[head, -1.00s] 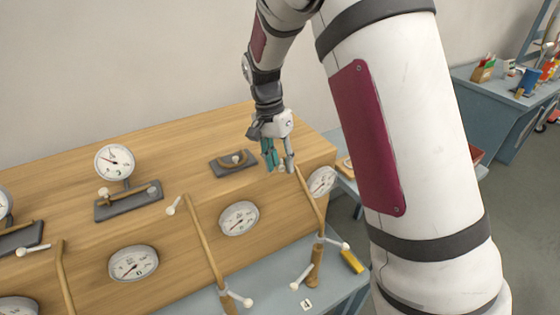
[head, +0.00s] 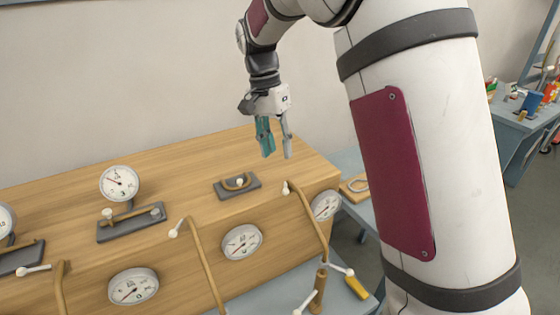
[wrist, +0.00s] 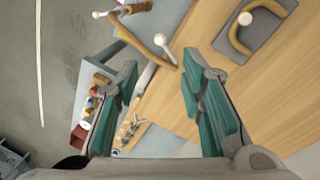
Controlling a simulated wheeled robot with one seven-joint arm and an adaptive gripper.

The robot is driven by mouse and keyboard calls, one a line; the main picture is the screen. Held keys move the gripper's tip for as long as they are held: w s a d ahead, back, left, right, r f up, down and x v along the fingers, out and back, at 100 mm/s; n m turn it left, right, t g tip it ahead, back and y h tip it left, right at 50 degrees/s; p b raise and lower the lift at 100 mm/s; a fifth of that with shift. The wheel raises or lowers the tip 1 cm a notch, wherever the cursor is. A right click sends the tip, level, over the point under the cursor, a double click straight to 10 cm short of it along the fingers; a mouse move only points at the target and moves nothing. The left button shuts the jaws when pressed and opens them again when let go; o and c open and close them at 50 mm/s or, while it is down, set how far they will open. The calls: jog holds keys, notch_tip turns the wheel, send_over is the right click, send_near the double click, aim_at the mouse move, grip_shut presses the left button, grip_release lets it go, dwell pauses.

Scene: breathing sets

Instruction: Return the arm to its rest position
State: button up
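My gripper (head: 274,146) is in the head view, above the back right part of the wooden cabinet. Its fingers point down and stand apart, with nothing between them. In the wrist view my gripper (wrist: 160,90) shows two teal-padded fingers spread wide, also empty. Below it, on the cabinet top, is a dark plate with a curved wooden handle (head: 238,184); the plate (wrist: 257,32) also shows at the top right of the wrist view. The gripper is clear of the plate.
The wooden cabinet (head: 75,185) carries several round gauges, such as one upright gauge (head: 120,184), and bent wooden tubes (head: 203,265) with white knobs. A yellow piece (head: 357,287) lies on the blue-grey bench. Another bench (head: 512,140) with coloured items stands at the right. Air above the cabinet is free.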

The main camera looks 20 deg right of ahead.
jog(key=shift+r, duration=0.45)
jog(key=s+d+r+n+t+y, duration=0.1)
jog(key=s+r+n+t, duration=0.3)
jog(key=s+r, duration=0.7)
jog(key=s+f+n+t, duration=0.3)
jog(key=s+n, duration=0.3)
jog(key=s, duration=1)
jog(key=shift+s+f, duration=0.3)
jog(key=shift+d, duration=0.1)
